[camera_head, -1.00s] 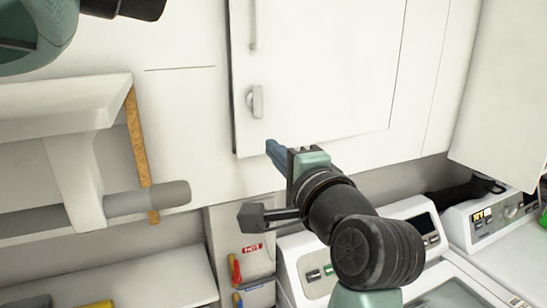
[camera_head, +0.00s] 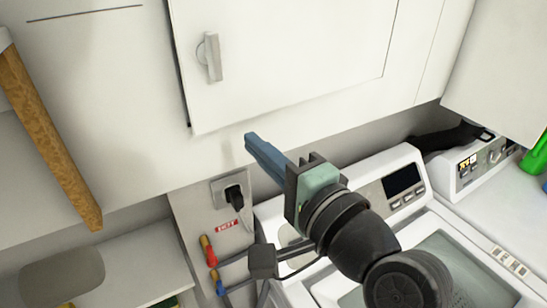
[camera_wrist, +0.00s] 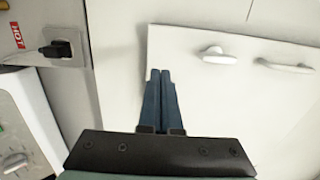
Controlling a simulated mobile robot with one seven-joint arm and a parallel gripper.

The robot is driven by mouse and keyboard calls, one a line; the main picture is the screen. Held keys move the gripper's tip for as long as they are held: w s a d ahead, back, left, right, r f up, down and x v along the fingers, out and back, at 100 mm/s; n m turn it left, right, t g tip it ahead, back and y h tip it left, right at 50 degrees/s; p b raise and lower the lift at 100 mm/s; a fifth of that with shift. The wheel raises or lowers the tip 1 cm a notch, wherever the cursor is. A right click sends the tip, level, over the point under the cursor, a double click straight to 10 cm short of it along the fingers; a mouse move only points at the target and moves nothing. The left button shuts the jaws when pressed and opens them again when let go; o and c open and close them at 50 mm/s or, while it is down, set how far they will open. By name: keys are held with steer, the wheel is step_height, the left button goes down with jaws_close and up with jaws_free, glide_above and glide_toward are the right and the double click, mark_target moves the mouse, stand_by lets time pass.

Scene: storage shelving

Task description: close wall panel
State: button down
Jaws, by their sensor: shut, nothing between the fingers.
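The white wall panel (camera_head: 290,60) has a small grey latch handle (camera_head: 210,57) near its left edge. A dark line runs down its left edge, so it looks slightly off the wall there; how far is hard to tell. My gripper (camera_head: 250,138) has its blue fingers together and empty, just below the panel's bottom edge in the head view. In the wrist view, the fingers (camera_wrist: 160,75) overlap the panel's (camera_wrist: 245,90) edge near a corner. Contact cannot be told.
White washing machines (camera_head: 395,185) stand below, under my arm. A black plug in a wall outlet (camera_head: 231,193) and red and blue valves (camera_head: 208,250) sit lower left. A shelf with a wooden edge (camera_head: 50,140) is at left. Another white cabinet (camera_head: 505,70) hangs at right.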

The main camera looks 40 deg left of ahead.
mark_target(220, 111)
steer(key=b+x, duration=0.1)
steer(key=x, duration=0.7)
steer(key=shift+a, duration=0.1)
steer(key=x, duration=0.3)
steer(key=shift+a, duration=0.35)
steer(key=shift+s+d+r, duration=0.1)
steer(key=shift+s+r, duration=0.05)
steer(key=shift+r, duration=0.15)
steer(key=shift+p, duration=0.35)
